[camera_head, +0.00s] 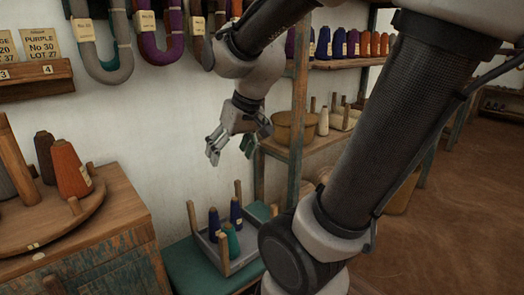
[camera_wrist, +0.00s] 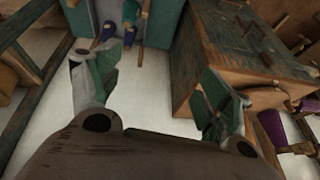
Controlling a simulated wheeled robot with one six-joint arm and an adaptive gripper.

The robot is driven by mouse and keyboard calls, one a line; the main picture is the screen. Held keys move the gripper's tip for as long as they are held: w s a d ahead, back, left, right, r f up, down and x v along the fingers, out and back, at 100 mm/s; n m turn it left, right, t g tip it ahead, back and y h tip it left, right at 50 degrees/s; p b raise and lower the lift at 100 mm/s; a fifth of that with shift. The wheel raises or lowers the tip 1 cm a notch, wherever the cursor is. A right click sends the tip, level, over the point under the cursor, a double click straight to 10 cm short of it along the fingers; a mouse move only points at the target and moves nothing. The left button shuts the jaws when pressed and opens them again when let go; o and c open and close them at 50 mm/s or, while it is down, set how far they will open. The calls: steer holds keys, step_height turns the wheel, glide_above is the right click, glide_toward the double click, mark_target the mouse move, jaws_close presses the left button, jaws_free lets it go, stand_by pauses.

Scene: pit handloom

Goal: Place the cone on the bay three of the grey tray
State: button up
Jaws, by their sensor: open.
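My gripper (camera_head: 231,152) is open and empty, held in the air by the white wall, above and apart from the tray; its spread fingers also show in the wrist view (camera_wrist: 153,94). The grey tray (camera_head: 247,256) has wooden corner posts and sits low on a teal surface. Two dark blue cones (camera_head: 214,224) and a teal cone (camera_head: 231,240) stand in it. An orange cone (camera_head: 69,168) with a label and a dark brown cone (camera_head: 45,154) stand on a round wooden stand at left. I see no bay numbers on the tray.
The round wooden stand (camera_head: 48,238) rests on a worn cabinet (camera_head: 104,263). Hanks of yarn (camera_head: 113,50) hang on the wall above. A shelf unit (camera_head: 298,130) with a basket (camera_head: 293,127) and rows of cones stands behind. Brown floor (camera_head: 455,210) is open at right.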

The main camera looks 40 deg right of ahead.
steer(key=s+d+r+h, duration=0.1)
steer(key=s+d+r, duration=0.1)
steer(key=s, duration=0.8)
steer(key=shift+r+n, duration=0.3)
steer(key=shift+r, duration=0.25)
steer(key=shift+w, duration=0.1)
